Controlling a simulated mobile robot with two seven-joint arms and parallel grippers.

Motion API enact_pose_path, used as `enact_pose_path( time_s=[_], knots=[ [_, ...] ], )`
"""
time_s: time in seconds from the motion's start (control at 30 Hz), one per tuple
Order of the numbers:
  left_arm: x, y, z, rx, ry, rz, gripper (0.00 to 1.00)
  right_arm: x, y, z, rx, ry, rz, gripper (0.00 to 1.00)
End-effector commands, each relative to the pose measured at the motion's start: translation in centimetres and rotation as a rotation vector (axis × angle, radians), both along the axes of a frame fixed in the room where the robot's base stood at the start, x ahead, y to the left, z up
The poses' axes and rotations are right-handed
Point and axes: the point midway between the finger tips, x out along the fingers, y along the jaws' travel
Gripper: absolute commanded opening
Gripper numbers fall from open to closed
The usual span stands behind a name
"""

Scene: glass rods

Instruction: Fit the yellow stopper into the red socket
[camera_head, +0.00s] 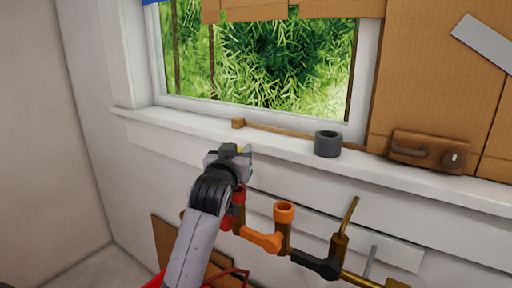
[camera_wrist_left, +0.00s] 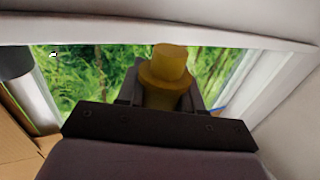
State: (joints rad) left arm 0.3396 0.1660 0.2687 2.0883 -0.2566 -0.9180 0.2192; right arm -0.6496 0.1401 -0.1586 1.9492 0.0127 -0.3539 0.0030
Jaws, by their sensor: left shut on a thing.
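The yellow stopper (camera_wrist_left: 168,68) has a narrow round end and a wider collar. It sits between the fingers of my left gripper (camera_wrist_left: 162,98) in the left wrist view, and the gripper is shut on it. In the head view my left gripper (camera_head: 238,151) is in front of the wall just below the window sill, and only a bit of the stopper shows. The red socket (camera_head: 239,194) is on the pipework below the gripper. It is partly hidden by my left arm, so its opening is hard to see. My right gripper is not in view.
An orange socket (camera_head: 284,210) with an orange valve handle (camera_head: 261,240) stands right of the red one. A black handle (camera_head: 315,264) and a brass pipe (camera_head: 351,212) are further right. A grey ring (camera_head: 328,143) and a small wooden block (camera_head: 238,123) are on the sill.

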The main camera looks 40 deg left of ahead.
Motion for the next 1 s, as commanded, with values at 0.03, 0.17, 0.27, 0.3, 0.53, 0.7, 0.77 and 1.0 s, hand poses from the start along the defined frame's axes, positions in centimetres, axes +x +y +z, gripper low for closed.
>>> enact_pose_path(
  time_s=[0.03, 0.17, 0.27, 0.3, 0.53, 0.7, 0.77, 1.0],
  knots=[
    [0.0, 0.0, -0.4, 0.000, -0.001, 0.000, 0.06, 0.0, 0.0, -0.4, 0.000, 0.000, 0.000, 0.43],
    [0.0, 0.0, -1.4, 0.000, -0.001, -0.001, 0.06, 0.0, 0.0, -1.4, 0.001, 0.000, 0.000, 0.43],
    [0.0, 0.0, -2.4, 0.000, -0.001, -0.001, 0.06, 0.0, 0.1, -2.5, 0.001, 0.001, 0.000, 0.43],
    [0.0, 0.0, -2.9, 0.000, -0.001, -0.001, 0.06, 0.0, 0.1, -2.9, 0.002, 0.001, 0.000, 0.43],
    [0.0, -0.1, -5.1, 0.000, -0.001, -0.001, 0.06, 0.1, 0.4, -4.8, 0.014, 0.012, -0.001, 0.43],
    [0.0, -0.1, -5.6, 0.000, -0.002, -0.001, 0.06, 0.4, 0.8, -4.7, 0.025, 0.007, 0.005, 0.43],
    [0.0, -0.1, -5.6, 0.000, -0.002, -0.001, 0.06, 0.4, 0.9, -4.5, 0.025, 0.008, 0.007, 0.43],
    [0.0, -0.1, -5.5, 0.000, -0.001, -0.001, 0.06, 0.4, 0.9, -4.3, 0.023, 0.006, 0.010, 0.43]
  ],
)
